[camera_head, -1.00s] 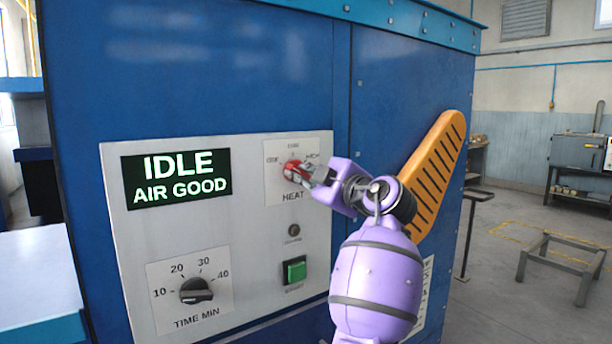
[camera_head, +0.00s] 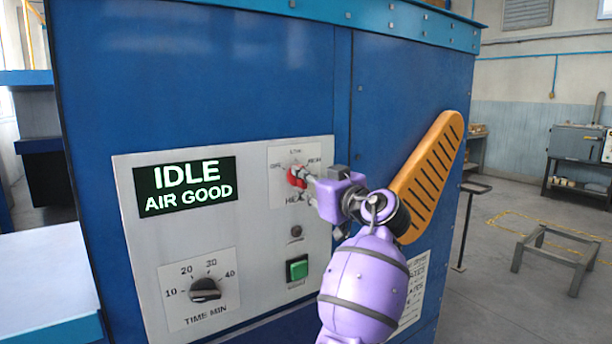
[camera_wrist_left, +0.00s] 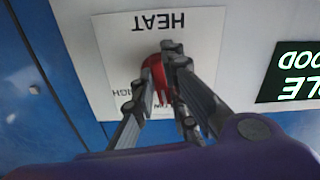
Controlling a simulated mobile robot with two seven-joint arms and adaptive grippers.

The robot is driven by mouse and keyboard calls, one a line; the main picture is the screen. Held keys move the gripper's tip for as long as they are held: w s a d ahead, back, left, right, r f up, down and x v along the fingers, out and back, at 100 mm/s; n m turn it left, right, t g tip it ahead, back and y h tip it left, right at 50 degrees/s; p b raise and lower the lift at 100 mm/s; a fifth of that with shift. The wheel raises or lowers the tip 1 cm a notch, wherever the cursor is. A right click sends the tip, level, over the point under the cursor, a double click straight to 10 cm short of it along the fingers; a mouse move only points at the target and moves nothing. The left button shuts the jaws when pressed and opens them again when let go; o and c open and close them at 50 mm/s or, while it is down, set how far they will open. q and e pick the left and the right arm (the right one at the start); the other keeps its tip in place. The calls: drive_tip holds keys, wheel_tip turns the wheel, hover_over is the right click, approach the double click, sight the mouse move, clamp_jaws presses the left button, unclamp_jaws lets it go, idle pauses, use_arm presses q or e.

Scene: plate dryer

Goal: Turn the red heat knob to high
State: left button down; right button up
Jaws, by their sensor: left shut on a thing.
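The red heat knob (camera_head: 295,177) sits on a white HEAT plate in the upper right of the grey control panel (camera_head: 140,240). The plate has OFF at its left, a label at the top that is hard to read and HIGH at its right. My left gripper (camera_head: 303,179) is shut on the knob, its fingers reaching in from the right. In the left wrist view the knob (camera_wrist_left: 155,72) appears upside down between the fingertips (camera_wrist_left: 154,74). The fingers hide part of it, so I cannot tell which mark it points to. My right gripper is not in view.
The display (camera_head: 187,188) reads IDLE, AIR GOOD. A green button (camera_head: 297,268) lies below the heat plate, and a black time knob (camera_head: 205,290) is lower left.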

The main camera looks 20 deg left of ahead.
use_arm(q)
drive_tip(key=m+p, duration=0.2)
drive_tip(key=m, duration=0.2)
drive_tip(key=m+p, duration=0.2)
drive_tip(key=m, duration=0.3)
drive_tip(key=m+p, duration=0.3)
drive_tip(key=m, duration=0.1)
drive_tip(key=shift+s+a+r+m, duration=0.2)
drive_tip(key=shift+s+r+m, duration=0.1)
drive_tip(key=shift+r, duration=0.05)
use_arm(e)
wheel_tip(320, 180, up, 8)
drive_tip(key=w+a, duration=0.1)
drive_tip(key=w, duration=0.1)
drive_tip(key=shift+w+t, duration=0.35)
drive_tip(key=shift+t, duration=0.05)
use_arm(q)
drive_tip(key=shift+f, duration=0.1)
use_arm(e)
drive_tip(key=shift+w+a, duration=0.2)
use_arm(q)
drive_tip(key=c, duration=1.8)
unclamp_jaws()
drive_tip(key=shift+o, duration=0.2)
drive_tip(key=v, duration=1.2)
